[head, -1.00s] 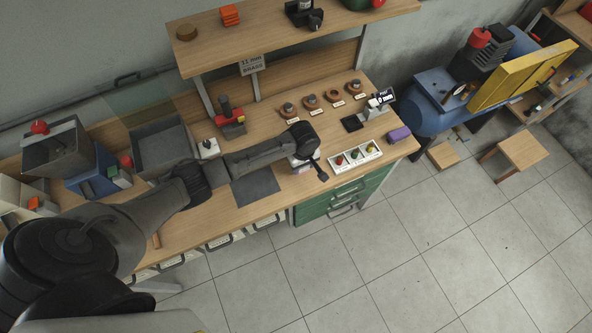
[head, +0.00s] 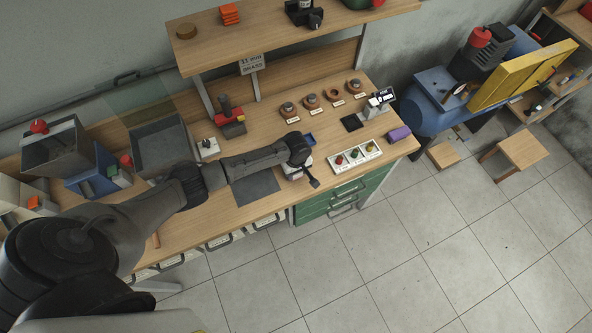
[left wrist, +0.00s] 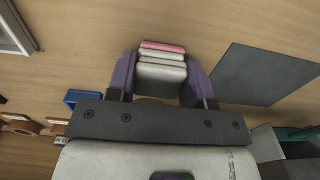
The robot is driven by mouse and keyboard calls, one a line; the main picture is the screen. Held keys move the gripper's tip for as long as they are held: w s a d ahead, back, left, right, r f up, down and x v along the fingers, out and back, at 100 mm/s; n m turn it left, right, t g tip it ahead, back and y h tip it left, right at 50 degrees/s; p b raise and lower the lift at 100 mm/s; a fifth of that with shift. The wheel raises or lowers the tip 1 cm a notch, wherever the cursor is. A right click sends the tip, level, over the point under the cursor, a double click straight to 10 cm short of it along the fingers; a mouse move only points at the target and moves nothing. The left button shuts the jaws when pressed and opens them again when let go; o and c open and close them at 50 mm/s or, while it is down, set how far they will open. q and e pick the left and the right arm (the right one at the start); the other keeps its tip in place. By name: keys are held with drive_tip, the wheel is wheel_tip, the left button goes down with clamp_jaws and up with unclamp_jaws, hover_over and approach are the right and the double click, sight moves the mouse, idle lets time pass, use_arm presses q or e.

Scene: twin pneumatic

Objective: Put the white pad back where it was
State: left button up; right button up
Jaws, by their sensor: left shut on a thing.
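My left gripper (head: 298,168) is low over the bench's front part in the head view, its fingertips hidden under the wrist. In the left wrist view the left gripper (left wrist: 160,82), with purple fingers, is shut on a white pad (left wrist: 160,71) at the middle. Beyond the pad's far edge show another pale layer and a pink layer (left wrist: 162,47). I cannot tell whether these layers touch the held pad or lie below it. My right gripper is in neither view.
A dark grey mat (head: 256,188) lies left of the gripper; it also shows in the left wrist view (left wrist: 262,74). A small blue tray (head: 308,139) is just behind the gripper. A white tray with coloured pieces (head: 334,167) is to the right. Several labelled round parts stand farther back.

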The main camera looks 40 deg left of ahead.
use_arm(q)
drive_tip(key=shift+f, duration=0.25)
drive_tip(key=o, duration=1)
wheel_tip(320, 180, up, 12)
drive_tip(key=r+p, duration=0.1)
drive_tip(key=s+d+f+m+t+h, duration=0.1)
drive_tip(key=s+d+f+m, duration=0.1)
drive_tip(key=s+d+m, duration=0.45)
drive_tip(key=s+d+f+m+t, duration=0.1)
drive_tip(key=s+d+m, duration=0.25)
drive_tip(key=s, duration=0.55)
drive_tip(key=s+r+m, duration=0.1)
drive_tip(key=s+r, duration=0.1)
drive_tip(key=s, duration=0.2)
drive_tip(key=s+a+r+m+t, duration=0.1)
drive_tip(key=s+m, duration=0.1)
drive_tip(key=s, duration=0.2)
drive_tip(key=s+r+m, duration=0.2)
drive_tip(key=s, duration=0.2)
drive_tip(key=shift+a+r+t+y, duration=0.15)
drive_tip(key=shift+r+t+y, duration=0.15)
drive_tip(key=shift+y, duration=0.1)
